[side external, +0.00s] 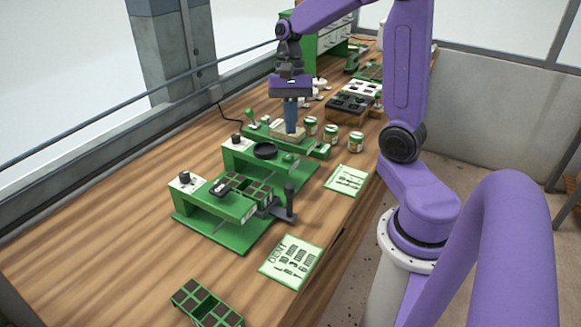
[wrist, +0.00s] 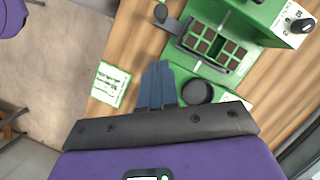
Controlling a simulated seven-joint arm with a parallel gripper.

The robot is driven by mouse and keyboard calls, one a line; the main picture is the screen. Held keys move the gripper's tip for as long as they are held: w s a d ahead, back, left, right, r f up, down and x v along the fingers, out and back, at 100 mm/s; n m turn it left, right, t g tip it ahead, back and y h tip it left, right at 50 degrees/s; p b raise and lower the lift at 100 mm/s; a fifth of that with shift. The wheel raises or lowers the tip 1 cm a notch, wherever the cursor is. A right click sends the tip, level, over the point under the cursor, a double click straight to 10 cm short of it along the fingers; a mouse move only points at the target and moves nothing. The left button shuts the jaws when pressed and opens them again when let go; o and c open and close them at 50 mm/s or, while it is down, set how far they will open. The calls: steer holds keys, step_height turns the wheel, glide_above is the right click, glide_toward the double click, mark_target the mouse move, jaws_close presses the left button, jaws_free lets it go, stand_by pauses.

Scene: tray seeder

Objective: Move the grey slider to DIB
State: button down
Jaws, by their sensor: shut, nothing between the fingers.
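The green seeder (side external: 235,207) stands on the bench with a tray of dark cells on it. A dark grey frame with an upright handle (side external: 290,199) sits at the tray's right side and looks like the grey slider. In the wrist view the handle (wrist: 165,22) and frame (wrist: 182,50) show at the top, apart from my fingers. I cannot read a DIB mark. My gripper (side external: 291,128) points down, shut and empty, over a beige block (side external: 287,136) on the green rear station (side external: 310,150); I cannot tell whether it touches. Its blue fingers (wrist: 158,68) are together in the wrist view.
A black round dish (side external: 264,150) sits on the seeder's rear part. Several green-and-white jars (side external: 356,142) stand right of my gripper. Written cards (side external: 347,180) lie along the bench's right edge. Another cell tray (side external: 206,302) lies in front. The bench's left side is clear.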

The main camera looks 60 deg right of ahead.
steer(key=d+m, duration=0.2)
glide_toward(290, 167)
steer(key=s+a+f, duration=0.3)
steer(key=a+f, duration=0.1)
steer(key=f, duration=0.1)
steer(key=shift+s+a+f+y, duration=0.1)
steer(key=shift+s+a, duration=0.15)
steer(key=shift+a, duration=0.3)
steer(key=shift+s+a+f+y, duration=0.1)
steer(key=shift+s+a, duration=0.15)
steer(key=shift+a, duration=0.35)
steer(key=shift+s+a+f+y, duration=0.1)
steer(key=shift+s+a, duration=0.15)
steer(key=shift+a, duration=0.3)
steer(key=a, duration=1)
steer(key=shift+a, duration=0.4)
